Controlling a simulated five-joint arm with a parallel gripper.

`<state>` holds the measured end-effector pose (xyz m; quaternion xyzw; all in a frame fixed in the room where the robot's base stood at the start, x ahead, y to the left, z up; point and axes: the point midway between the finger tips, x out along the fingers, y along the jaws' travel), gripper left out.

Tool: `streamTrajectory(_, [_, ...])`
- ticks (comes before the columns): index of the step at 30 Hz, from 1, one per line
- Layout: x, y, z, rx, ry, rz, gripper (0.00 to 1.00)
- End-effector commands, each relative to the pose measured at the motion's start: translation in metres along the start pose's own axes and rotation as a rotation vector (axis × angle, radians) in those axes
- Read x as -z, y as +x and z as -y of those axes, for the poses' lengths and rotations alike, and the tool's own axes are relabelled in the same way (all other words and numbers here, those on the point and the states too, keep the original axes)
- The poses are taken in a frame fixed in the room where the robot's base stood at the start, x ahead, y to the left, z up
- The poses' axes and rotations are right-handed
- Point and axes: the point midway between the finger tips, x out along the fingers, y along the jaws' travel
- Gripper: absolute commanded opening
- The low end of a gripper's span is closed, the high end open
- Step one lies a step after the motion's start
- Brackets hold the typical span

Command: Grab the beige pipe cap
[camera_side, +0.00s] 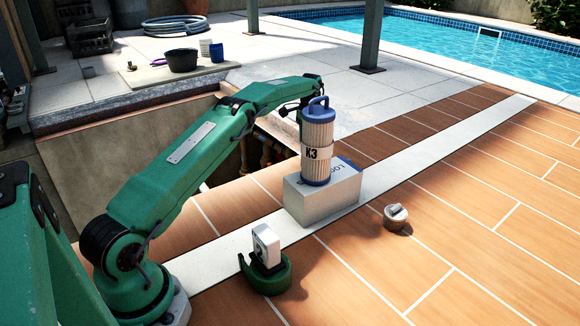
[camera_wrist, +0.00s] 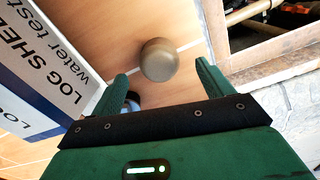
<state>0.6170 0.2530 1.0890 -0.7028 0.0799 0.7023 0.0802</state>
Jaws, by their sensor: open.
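In the wrist view, a round, smooth beige-brown cap (camera_wrist: 159,56) sits on the orange tiles, between the box and the pit edge. My gripper (camera_wrist: 162,72) is open, with a green finger on each side of the cap in the picture. I cannot tell whether either finger touches it. In the side view, the end of my arm goes behind the white and blue K3 filter cartridge (camera_side: 317,140), so my fingers are hidden there. I do not see this cap in the side view.
The cartridge stands on a white and blue box (camera_side: 322,198), close on the left in the wrist view (camera_wrist: 42,75). A small grey-beige knobbed piece (camera_side: 396,217) and a green holder (camera_side: 265,272) with a white gauge lie nearer. The open pit (camera_wrist: 265,40) is at right.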

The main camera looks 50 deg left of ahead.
Motion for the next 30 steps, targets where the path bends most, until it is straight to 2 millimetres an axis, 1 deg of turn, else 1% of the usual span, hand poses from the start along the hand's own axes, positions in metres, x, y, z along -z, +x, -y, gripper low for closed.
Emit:
streamTrajectory(9, [-0.001,0.035,-0.003,-0.001,0.0,0.002,0.79])
streamTrajectory(13, [-0.001,0.045,-0.003,-0.001,0.0,0.002,0.79])
streamTrajectory(17, [-0.001,0.048,-0.002,-0.001,0.0,0.001,0.79])
streamTrajectory(29, [0.0,0.047,-0.002,0.0,0.0,0.0,0.79])
streamTrajectory(30, [0.0,0.047,-0.002,0.0,0.0,0.0,0.77])
